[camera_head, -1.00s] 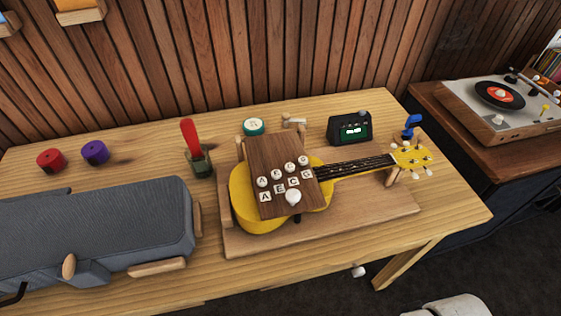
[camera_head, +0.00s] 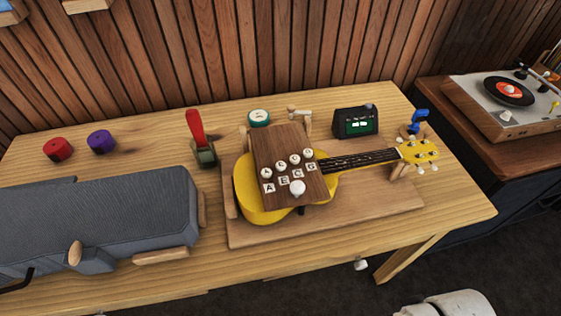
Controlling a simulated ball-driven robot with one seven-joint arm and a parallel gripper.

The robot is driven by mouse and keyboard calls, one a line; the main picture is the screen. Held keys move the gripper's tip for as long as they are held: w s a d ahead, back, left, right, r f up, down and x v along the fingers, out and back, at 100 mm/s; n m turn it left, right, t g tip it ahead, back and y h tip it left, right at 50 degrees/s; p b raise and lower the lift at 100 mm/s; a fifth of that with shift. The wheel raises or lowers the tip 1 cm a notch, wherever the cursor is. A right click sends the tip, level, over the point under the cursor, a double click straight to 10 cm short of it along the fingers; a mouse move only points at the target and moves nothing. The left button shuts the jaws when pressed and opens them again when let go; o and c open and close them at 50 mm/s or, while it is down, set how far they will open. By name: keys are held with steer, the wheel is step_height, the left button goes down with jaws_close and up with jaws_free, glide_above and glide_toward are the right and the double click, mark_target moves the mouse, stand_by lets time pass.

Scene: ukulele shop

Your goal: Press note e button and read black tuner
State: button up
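A yellow ukulele (camera_head: 265,216) lies on a wooden stand board (camera_head: 240,237) on the table. A dark brown panel (camera_head: 266,146) over its body carries a row of white round buttons above the letters A, E, C and G. The e button (camera_head: 281,168) is second from the left, above the letter E (camera_head: 284,181). A larger white knob (camera_head: 297,188) sits below the letters. The black tuner (camera_head: 341,123) stands behind the neck, its green screen (camera_head: 361,126) lit with a white mark too small to read.
A red-handled lever (camera_head: 195,128) and a teal round dial (camera_head: 259,117) stand behind the ukulele. Red (camera_head: 57,149) and purple (camera_head: 101,141) rolls lie at the back left. A grey case (camera_head: 110,215) fills the front left. A record player (camera_head: 500,100) stands at right.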

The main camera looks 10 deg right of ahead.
jaws_close()
stand_by(1.4)
